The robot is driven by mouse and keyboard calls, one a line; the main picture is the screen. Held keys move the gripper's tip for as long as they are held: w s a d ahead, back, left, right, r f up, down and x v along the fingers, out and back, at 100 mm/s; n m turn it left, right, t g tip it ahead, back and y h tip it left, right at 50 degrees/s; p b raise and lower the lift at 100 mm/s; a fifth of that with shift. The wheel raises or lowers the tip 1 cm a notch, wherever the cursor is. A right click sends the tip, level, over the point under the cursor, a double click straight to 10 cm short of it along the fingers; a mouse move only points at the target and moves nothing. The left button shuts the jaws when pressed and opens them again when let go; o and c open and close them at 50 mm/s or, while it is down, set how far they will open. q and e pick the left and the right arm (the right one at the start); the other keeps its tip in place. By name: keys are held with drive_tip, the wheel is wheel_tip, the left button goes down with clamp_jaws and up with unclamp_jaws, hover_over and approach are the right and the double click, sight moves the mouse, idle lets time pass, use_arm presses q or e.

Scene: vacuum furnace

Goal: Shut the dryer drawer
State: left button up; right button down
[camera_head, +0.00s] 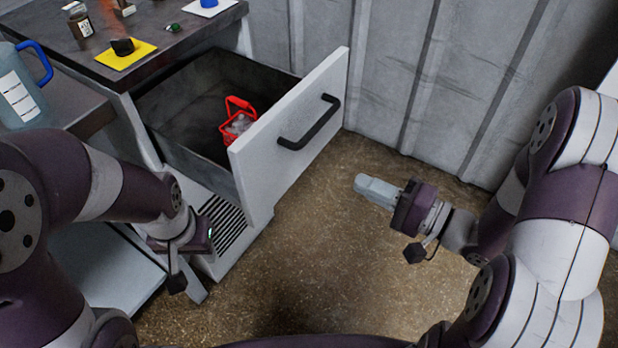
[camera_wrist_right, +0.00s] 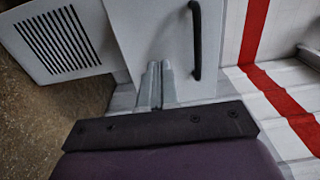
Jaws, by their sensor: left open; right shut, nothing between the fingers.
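The dryer drawer (camera_head: 292,135) is pulled well out, with its white front panel facing right and its dark inside showing. Its black handle (camera_head: 308,122) is on that panel. In the right wrist view the drawer front (camera_wrist_right: 150,35) and handle (camera_wrist_right: 196,40) are ahead of the fingers. My right gripper (camera_head: 366,187) is shut and empty, in front of the panel to the right, apart from it in the head view. It also shows in the right wrist view (camera_wrist_right: 155,85). My left gripper (camera_head: 194,286) is open and low beside the vented cabinet base, partly hidden by its wrist.
A red basket (camera_head: 238,122) with pale contents sits inside the drawer. The dark counter (camera_head: 70,55) holds a brown jar (camera_head: 80,27) and a yellow mat (camera_head: 125,55). A blue-handled jug (camera_head: 18,90) stands at left. The floor (camera_head: 330,240) before the drawer is clear.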

sight(295, 150)
drive_tip(key=b+x, duration=0.4)
drive_tip(key=x, duration=0.7)
drive_tip(key=shift+w+a+f, duration=0.1)
drive_tip(key=shift+w+a, duration=0.05)
drive_tip(key=shift+a, duration=0.1)
drive_tip(key=shift+w+a, duration=0.25)
drive_tip(key=shift+a, duration=0.1)
drive_tip(key=shift+w+a, duration=0.1)
drive_tip(key=shift+w+a+r, duration=0.15)
drive_tip(key=shift+a+r, duration=0.05)
drive_tip(key=shift+r, duration=0.05)
drive_tip(key=p+x, duration=0.5)
drive_tip(key=x, duration=0.6)
drive_tip(key=shift+r, duration=0.1)
drive_tip(key=x, duration=0.4)
drive_tip(key=p+x, duration=0.1)
drive_tip(key=x, duration=0.3)
drive_tip(key=p+x, duration=0.1)
drive_tip(key=x, duration=0.4)
drive_tip(key=shift+f, duration=0.25)
drive_tip(key=shift+r, duration=0.2)
drive_tip(key=shift+a+r, duration=0.1)
drive_tip(key=shift+r, duration=0.05)
